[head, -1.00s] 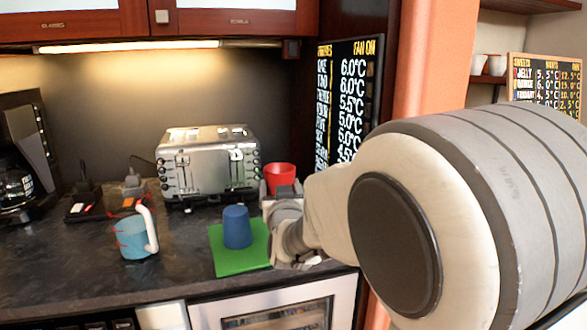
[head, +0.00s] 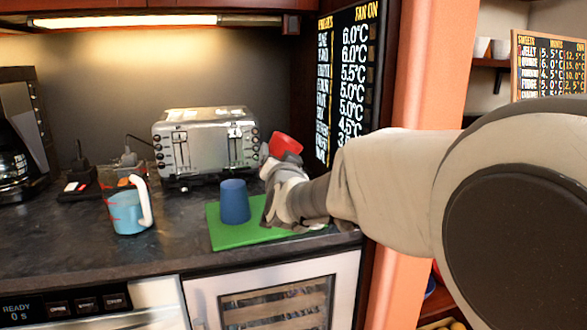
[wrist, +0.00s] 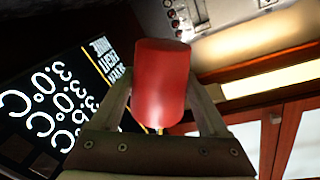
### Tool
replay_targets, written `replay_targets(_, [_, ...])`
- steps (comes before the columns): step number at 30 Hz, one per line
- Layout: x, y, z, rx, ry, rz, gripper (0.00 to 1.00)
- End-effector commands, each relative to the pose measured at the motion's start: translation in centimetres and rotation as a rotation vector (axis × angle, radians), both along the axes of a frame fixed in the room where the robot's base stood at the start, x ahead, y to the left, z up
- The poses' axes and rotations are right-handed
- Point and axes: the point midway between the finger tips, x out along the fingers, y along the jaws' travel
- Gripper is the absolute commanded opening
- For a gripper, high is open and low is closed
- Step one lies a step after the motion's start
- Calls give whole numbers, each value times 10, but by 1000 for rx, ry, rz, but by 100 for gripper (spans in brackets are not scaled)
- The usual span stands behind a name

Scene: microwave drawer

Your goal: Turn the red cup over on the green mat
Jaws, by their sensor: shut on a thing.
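The red cup (head: 286,143) is held off the counter by my gripper (head: 272,158), in front of the toaster's right side. The cup is tilted, leaning to the right in the head view. In the wrist view the red cup (wrist: 162,85) sits between the two fingers of my gripper (wrist: 162,100), which press on its sides. I cannot see into the cup. The green mat (head: 225,238) lies flat on the counter below and left of the gripper, its right part hidden by my wrist. A blue cup (head: 235,202) stands upside down on the mat.
The toaster (head: 206,142) stands behind the mat. A measuring jug (head: 128,212) with a white handle and blue contents stands to the left. A coffee maker (head: 15,140) is at the far left. The mat's front strip is clear.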

Motion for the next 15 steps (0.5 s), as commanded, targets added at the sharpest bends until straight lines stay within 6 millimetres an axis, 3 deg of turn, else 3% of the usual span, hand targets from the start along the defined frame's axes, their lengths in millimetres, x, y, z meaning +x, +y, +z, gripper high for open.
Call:
replay_targets(8, [0, 0, 0, 12, 0, -1, 21])
replay_targets(15, [0, -1, -5, 245, 24, -1, 21])
